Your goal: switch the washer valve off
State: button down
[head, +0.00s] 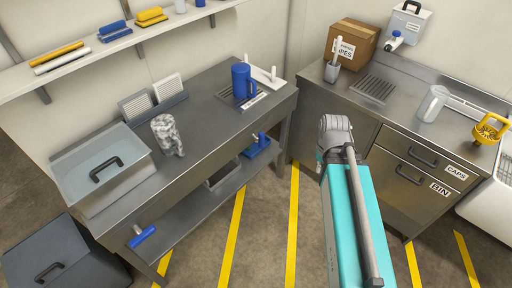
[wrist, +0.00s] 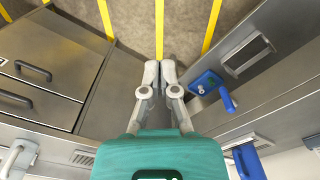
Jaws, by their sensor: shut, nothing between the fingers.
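No label marks the washer valve, so I cannot tell which fixture it is. A blue lever on a blue square plate (head: 257,145) is on the left bench's front, near its right end; it also shows in the wrist view (wrist: 212,88). Another blue lever (head: 142,236) is low at the bench's left end. A yellow handwheel-like fitting (head: 488,128) is at the far right. My gripper (wrist: 160,66) is shut and empty in the wrist view, left of the blue lever and apart from it. In the head view I cannot make out its fingers.
The right counter (head: 400,100) holds a cardboard box (head: 351,44) and a clear jug (head: 433,103). Yellow-striped floor between is open.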

jog(key=shift+s+d, duration=0.15)
jog(key=w+a+f+n+t+h+b, duration=0.3)
jog(key=w+a+f+n+h+b, duration=0.1)
jog(key=w+a+f+n+b, duration=0.75)
jog(key=w+a+f+n+t+b, duration=0.1)
jog(key=w+a+n+b, duration=0.1)
jog(key=a+n, duration=0.3)
jog(key=w+a+f+n+t+h+b, duration=0.1)
jog(key=w+a+n+b, duration=0.1)
jog(key=a+n+b, duration=0.2)
jog(key=w+a+f+n+t+b, duration=0.1)
jog(key=w+a+n+t+b, duration=0.1)
jog(key=a+n, duration=0.6)
jog(key=shift+a+f+h+b, duration=0.3)
jog(key=shift+a+b, duration=0.25)
jog(key=shift+a, duration=0.4)
jog(key=shift+w, duration=0.1)
